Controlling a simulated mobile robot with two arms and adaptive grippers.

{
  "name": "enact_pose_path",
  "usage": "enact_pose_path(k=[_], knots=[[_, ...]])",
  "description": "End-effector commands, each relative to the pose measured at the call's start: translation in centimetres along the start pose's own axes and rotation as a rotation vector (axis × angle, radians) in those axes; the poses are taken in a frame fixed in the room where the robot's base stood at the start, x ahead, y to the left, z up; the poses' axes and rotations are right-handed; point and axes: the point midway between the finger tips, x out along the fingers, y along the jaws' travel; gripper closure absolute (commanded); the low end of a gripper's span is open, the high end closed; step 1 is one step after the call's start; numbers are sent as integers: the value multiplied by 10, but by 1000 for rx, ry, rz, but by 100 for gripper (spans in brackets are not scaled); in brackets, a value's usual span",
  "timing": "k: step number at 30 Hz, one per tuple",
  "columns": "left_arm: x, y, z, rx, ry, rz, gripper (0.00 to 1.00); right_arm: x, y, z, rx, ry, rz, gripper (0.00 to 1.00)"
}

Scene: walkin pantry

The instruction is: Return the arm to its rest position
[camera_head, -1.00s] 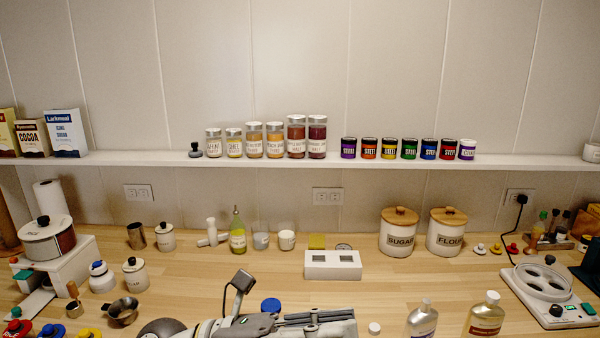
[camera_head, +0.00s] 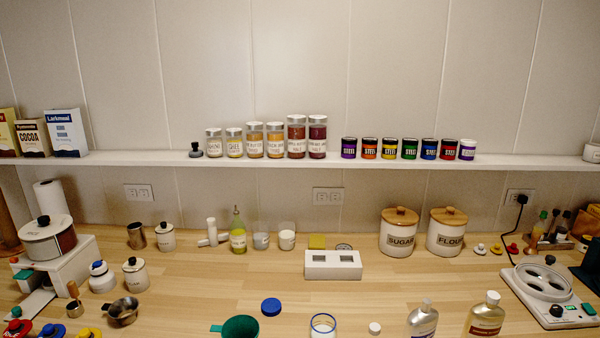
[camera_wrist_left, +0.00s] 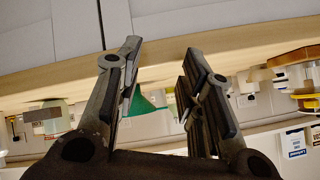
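My left gripper (camera_wrist_left: 163,50) shows in the left wrist view with its two fingers spread apart and nothing held between them. It is near a light wooden edge (camera_wrist_left: 230,52); I cannot tell whether it touches it. Part of a green thing (camera_wrist_left: 145,103) shows behind the fingers. Neither gripper is in the head view. My right gripper is not seen in any view.
On the wooden counter's front are a green cup (camera_head: 241,327), a blue-rimmed glass (camera_head: 323,325), a blue lid (camera_head: 271,307) and two bottles (camera_head: 422,319) (camera_head: 485,315). A white two-window box (camera_head: 333,265) stands behind.

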Motion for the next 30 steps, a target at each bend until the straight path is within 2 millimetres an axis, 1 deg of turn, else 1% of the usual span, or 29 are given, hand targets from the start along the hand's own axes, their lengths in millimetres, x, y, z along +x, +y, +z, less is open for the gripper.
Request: enact_pose_path(k=[1,3,6,10,11,12,17,20,23,26,30], knots=[[-6,10,28,-44,-94,38,65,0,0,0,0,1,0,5],[-16,22,61,-95,-212,87,65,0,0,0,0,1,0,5],[-34,39,100,-156,-361,146,65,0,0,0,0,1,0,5],[-63,60,144,-220,-541,219,65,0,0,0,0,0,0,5],[-66,64,151,-230,-571,231,65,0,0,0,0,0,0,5],[-52,66,155,-224,-565,227,65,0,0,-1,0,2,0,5],[-18,79,179,-218,-578,231,65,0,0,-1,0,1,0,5],[4,90,199,-215,-590,234,65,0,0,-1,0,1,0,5],[27,103,225,-211,-605,239,65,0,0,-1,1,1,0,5],[51,117,257,-207,-619,244,65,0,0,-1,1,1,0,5],[77,138,306,-201,-641,251,65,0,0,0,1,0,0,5]])
